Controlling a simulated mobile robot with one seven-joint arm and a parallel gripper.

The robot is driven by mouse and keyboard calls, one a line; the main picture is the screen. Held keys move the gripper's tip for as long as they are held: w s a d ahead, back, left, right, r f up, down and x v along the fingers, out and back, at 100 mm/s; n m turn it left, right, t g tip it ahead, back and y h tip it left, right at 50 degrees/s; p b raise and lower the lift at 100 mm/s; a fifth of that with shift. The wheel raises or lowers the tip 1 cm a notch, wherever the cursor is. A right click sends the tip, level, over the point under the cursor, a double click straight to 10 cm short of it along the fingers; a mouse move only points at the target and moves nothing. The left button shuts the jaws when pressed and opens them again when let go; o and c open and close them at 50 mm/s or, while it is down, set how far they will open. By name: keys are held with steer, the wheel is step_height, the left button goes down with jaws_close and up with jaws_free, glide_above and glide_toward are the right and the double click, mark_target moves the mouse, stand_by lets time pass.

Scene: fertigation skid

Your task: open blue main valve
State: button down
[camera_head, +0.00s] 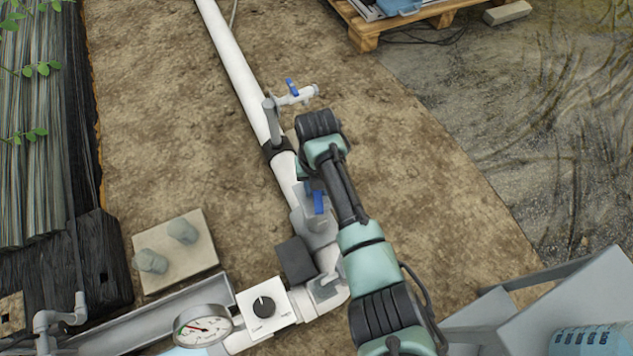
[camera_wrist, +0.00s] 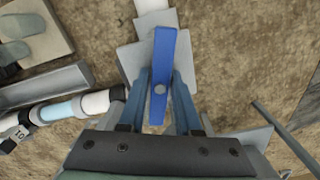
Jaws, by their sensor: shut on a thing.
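The blue main valve handle (camera_head: 319,202) sits on a grey valve body (camera_head: 326,238) in the white pipe line, partly hidden by my arm in the head view. In the wrist view the blue handle (camera_wrist: 172,55) is a long flat lever. It runs roughly up and down the picture, about in line with the white pipe stub at the top. My gripper (camera_wrist: 161,78) has one finger on each side of the lever and is shut on it. The fingertips' exact contact is hard to see in the head view.
A small branch valve with a blue lever (camera_head: 292,88) stands farther along the white pipe (camera_head: 235,62). A pressure gauge (camera_head: 203,326) and a white dial box (camera_head: 266,307) are near the front. A slab with grey footwear-like items (camera_head: 180,230) lies left. Bare soil is free right.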

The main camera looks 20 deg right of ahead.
steer(key=shift+f+n+b, duration=0.25)
steer(key=shift+n+b, duration=0.1)
steer(key=shift+n, duration=0.15)
steer(key=shift+s+n, duration=0.1)
steer(key=shift+n, duration=0.2)
steer(key=shift+w+n+b, duration=0.2)
steer(key=shift+n+b, duration=0.2)
steer(key=shift+b, duration=0.4)
steer(key=shift+f+n+b, duration=0.1)
steer(key=shift+n+b, duration=0.3)
steer(key=shift+b, duration=0.4)
steer(key=shift+n+b, duration=0.4)
steer(key=shift+b, duration=0.6)
steer(key=shift+n+b, duration=0.4)
steer(key=shift+b, duration=1)
steer(key=shift+s+n, duration=0.1)
steer(key=shift+n, duration=0.2)
steer(key=shift+a+r, duration=0.1)
steer(key=shift+r, duration=0.1)
